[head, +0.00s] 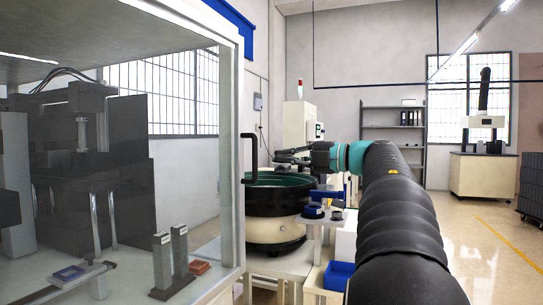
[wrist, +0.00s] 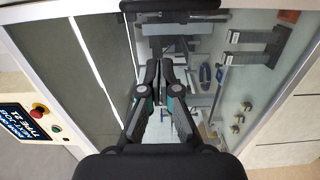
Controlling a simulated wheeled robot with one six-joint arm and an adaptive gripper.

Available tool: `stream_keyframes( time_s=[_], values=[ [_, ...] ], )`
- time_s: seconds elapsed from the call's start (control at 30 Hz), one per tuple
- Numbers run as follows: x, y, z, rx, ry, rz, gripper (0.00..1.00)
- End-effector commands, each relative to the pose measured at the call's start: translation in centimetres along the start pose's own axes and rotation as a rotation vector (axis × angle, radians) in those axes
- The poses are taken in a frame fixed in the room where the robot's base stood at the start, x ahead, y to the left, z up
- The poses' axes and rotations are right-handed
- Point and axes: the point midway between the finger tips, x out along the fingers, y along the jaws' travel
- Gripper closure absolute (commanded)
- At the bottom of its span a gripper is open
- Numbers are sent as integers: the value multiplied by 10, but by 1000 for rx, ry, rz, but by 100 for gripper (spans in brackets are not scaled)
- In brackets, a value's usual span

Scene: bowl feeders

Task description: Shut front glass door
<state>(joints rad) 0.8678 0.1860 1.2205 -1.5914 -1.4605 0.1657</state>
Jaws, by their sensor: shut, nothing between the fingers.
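The glass enclosure fills the left of the head view, with a white frame post (head: 231,150) at its right edge. A black bar handle (head: 250,153) stands out from that post. In the wrist view the glass door (wrist: 240,85) lies beyond my fingers, and a black bar (wrist: 170,5), likely the handle, crosses the top edge. My gripper (head: 281,155) is just right of the handle in the head view, apart from it in the picture. Its fingers (wrist: 164,72) are together and empty in the wrist view. I cannot tell whether the door is fully closed.
A green-lined bowl feeder (head: 275,195) stands beyond the enclosure, behind my gripper in the picture. A blue bin (head: 338,275) sits low beside it. A control panel with a red button (wrist: 40,110) is at left in the wrist view. Floor at right is open.

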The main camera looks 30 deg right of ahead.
Motion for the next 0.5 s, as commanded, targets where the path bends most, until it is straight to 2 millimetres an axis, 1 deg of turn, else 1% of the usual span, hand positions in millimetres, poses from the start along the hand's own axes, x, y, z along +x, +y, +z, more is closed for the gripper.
stream_keyframes(
  time_s=[0.03,0.1,0.5],
  values=[
    [10,0,-1,0,5,0,100],
    [22,0,-1,0,5,0,100],
    [95,1,-1,-1,3,2,100]
  ],
)
